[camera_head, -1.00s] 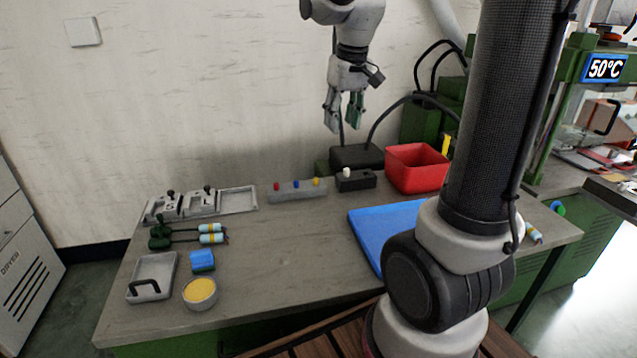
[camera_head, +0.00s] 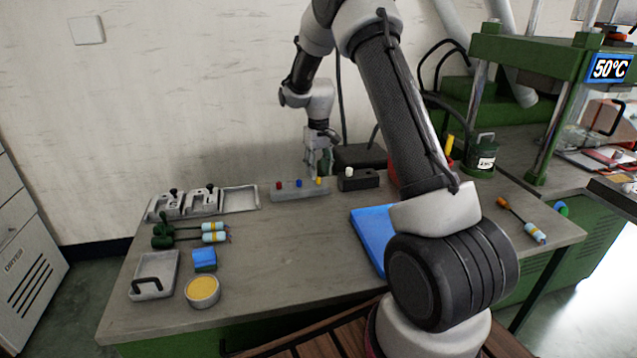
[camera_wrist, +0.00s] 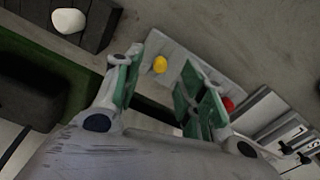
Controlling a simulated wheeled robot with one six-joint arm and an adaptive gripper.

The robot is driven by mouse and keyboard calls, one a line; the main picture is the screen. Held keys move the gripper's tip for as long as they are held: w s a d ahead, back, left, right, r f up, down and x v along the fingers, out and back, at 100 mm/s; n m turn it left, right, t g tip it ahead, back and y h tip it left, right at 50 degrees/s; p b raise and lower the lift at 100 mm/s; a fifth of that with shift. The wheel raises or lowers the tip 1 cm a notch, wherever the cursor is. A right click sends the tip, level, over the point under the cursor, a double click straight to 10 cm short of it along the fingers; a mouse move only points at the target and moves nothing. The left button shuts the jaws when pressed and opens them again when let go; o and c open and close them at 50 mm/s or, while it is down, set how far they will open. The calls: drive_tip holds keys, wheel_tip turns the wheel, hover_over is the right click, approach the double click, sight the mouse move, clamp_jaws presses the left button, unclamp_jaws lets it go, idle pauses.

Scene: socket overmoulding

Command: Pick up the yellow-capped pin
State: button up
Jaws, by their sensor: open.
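The yellow-capped pin (camera_head: 319,181) stands at the right end of a grey pin holder (camera_head: 300,194), with a blue-capped pin (camera_head: 299,184) and a red-capped pin (camera_head: 279,185) to its left. My gripper (camera_head: 319,172) is open and empty, just above and behind the yellow cap. In the wrist view the yellow cap (camera_wrist: 160,64) shows between the two green-padded fingers of my gripper (camera_wrist: 160,85), nearer the left finger. The red cap (camera_wrist: 228,104) shows beyond the right finger. The blue cap is hidden there, and the pin shafts are not visible.
A black block (camera_head: 358,181) with a white knob stands just right of the holder. A grey metal fixture (camera_head: 240,199) is to the left. A blue mat (camera_head: 371,236) and a mostly hidden red bin (camera_head: 391,170) are at right. The table middle is clear.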

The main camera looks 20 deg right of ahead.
sight(318, 184)
wheel_tip(318, 184, down, 3)
drive_tip(key=shift+f, duration=0.1)
clamp_jaws()
